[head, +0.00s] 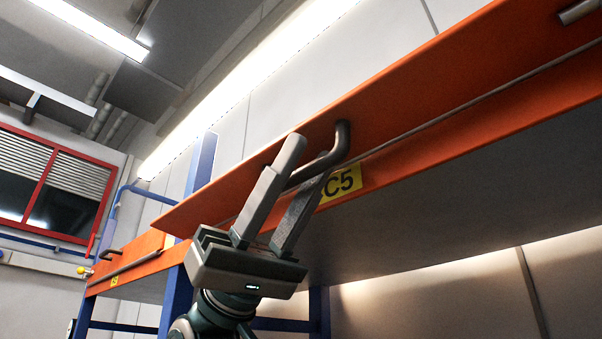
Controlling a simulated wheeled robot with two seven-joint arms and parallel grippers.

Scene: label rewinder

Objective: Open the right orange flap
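The right orange flap (400,105) is a long panel running from lower left to upper right along the shelf front. It looks tilted outward at its left end; I cannot tell the exact angle. Its dark bent handle (342,140) sits near the middle, just above a yellow C5 label (341,184). My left gripper (308,160) is raised at the handle, with its two fingers apart. The handle's lower bar reaches between the fingers and is partly hidden by the left finger. I cannot tell whether they touch it. My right gripper is not in view.
Another orange flap (128,254) with a handle is on the shelf at the left. Blue posts (319,312) support the shelving. Below the shelf, the space at the right looks clear. A red-framed window (45,185) and bright ceiling lights are in the background.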

